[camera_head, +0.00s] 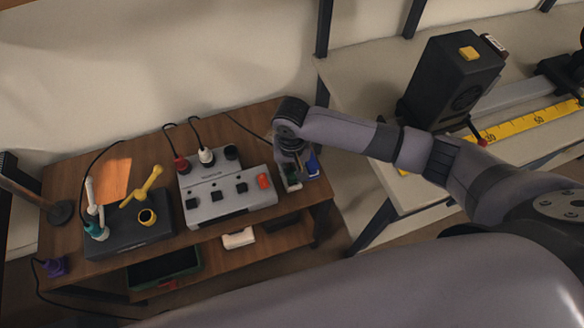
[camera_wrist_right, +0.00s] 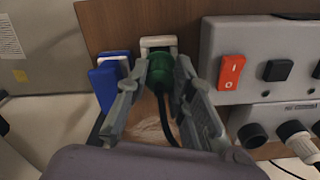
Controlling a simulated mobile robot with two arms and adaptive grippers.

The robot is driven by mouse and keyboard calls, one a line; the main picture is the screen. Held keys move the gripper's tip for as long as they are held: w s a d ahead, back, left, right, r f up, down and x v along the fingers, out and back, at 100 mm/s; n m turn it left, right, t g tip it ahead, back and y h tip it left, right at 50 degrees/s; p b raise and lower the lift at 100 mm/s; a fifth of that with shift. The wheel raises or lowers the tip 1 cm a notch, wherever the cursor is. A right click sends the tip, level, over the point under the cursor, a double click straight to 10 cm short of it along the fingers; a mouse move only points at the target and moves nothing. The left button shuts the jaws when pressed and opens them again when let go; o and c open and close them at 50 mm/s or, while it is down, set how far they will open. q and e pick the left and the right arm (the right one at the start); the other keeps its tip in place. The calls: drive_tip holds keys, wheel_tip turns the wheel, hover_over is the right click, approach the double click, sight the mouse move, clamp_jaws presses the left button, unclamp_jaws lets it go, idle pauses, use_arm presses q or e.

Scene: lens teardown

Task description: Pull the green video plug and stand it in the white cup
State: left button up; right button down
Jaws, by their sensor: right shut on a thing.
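My right gripper (camera_wrist_right: 160,90) is shut on the green plug (camera_wrist_right: 160,72), with one finger on each side of it. A black cable runs from the plug toward my wrist. A small white block (camera_wrist_right: 158,43) sits directly at the plug's far end; I cannot tell whether the plug is still seated in it. In the head view my right gripper (camera_head: 291,165) is low over the right end of the wooden table, and it mostly hides the plug. I cannot make out a white cup for certain in either view. My left gripper is not in view.
A blue block (camera_wrist_right: 110,80) stands close beside one finger. The grey switch box (camera_head: 215,190), with a red switch (camera_head: 264,181), is on the other side. A black box (camera_head: 130,230) and a purple plug (camera_head: 54,266) lie farther left. A workbench (camera_head: 365,110) stands right.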

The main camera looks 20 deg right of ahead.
drive_tip(key=shift+f, duration=1)
idle(0.4)
drive_tip(key=c, duration=1.3)
unclamp_jaws()
